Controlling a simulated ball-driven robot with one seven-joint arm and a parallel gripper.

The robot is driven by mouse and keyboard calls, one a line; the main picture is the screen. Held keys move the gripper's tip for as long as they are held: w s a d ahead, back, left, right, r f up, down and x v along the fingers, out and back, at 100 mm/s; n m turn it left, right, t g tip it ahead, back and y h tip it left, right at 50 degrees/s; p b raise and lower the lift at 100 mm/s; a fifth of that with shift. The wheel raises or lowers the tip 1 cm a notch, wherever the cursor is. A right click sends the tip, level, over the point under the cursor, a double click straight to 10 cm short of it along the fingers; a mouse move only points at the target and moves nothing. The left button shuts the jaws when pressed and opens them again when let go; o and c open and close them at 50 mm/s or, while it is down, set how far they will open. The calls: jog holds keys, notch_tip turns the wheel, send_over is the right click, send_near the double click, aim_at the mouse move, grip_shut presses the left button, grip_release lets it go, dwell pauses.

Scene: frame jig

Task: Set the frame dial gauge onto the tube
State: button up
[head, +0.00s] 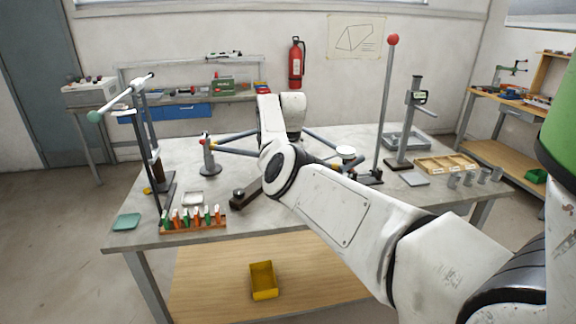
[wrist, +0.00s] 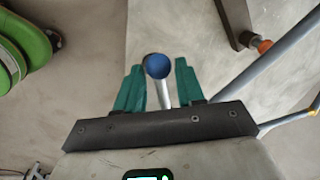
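My gripper (wrist: 160,85) shows in the wrist view with its two green fingers apart. A pale stem with a blue ball on top (wrist: 158,66) stands in the gap between them, with a little room on each side. I cannot tell whether this is part of the dial gauge. In the head view my arm hides my gripper. Slim blue-grey tubes (head: 236,152) lie across the table's jig, and a grey tube (wrist: 270,62) crosses the right of the wrist view. A small white round piece (head: 346,152) sits just right of my arm; it may be the dial gauge.
A tall post with a red ball (head: 388,90) and a height stand (head: 410,125) rise at the right. A stand with a mint-ended bar (head: 140,110) rises at the left. A rack of coloured pieces (head: 194,226) and a green tray (head: 126,222) are at the front left.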

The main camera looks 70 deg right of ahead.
jog(key=shift+s+d, duration=0.25)
jog(key=shift+r, duration=0.2)
notch_tip(320, 180, up, 10)
jog(key=s+a+b, duration=0.1)
jog(key=shift+a+b, duration=0.15)
jog(key=shift+b, duration=0.25)
jog(key=shift+s+r, duration=0.1)
